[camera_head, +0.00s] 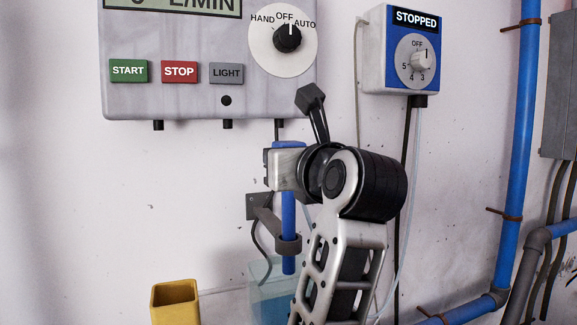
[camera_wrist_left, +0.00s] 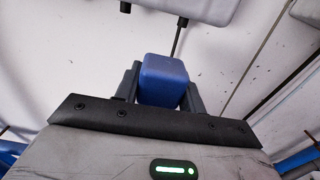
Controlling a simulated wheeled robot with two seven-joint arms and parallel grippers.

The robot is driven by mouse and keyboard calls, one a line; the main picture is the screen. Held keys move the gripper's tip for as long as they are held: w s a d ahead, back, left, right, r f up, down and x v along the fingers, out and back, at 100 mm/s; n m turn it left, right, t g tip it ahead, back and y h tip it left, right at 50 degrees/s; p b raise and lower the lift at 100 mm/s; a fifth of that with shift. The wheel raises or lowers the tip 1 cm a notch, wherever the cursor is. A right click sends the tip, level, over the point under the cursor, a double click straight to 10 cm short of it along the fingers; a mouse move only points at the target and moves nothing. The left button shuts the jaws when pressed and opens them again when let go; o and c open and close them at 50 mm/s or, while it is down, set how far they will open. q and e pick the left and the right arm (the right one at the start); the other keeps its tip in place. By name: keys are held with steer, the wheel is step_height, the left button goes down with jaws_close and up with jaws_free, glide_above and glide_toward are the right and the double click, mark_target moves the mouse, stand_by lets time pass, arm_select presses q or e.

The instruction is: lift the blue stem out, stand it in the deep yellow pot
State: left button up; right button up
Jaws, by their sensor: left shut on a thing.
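The blue stem (camera_head: 288,212) hangs upright in the head view. It passes through a dark ring holder (camera_head: 289,245) on the wall, and its lower end shows just below the ring, in front of or over the clear tank. My left gripper (camera_head: 286,168) is around the stem's upper part. In the left wrist view the stem's square blue end (camera_wrist_left: 164,80) sits between the two dark fingers of the left gripper (camera_wrist_left: 161,92), which are shut on it. The yellow pot (camera_head: 175,305) stands at the lower left, its top open and its base cut off. My right gripper is not in view.
A clear tank with blue liquid (camera_head: 268,297) lies below the ring, partly behind my arm. A control panel (camera_head: 190,98) and a blue dial box (camera_head: 378,60) hang above. Blue pipes (camera_head: 517,150) run at right. The wall between ring and pot is bare.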

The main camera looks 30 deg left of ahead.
arm_select(q)
steer(key=shift+r, duration=3.85)
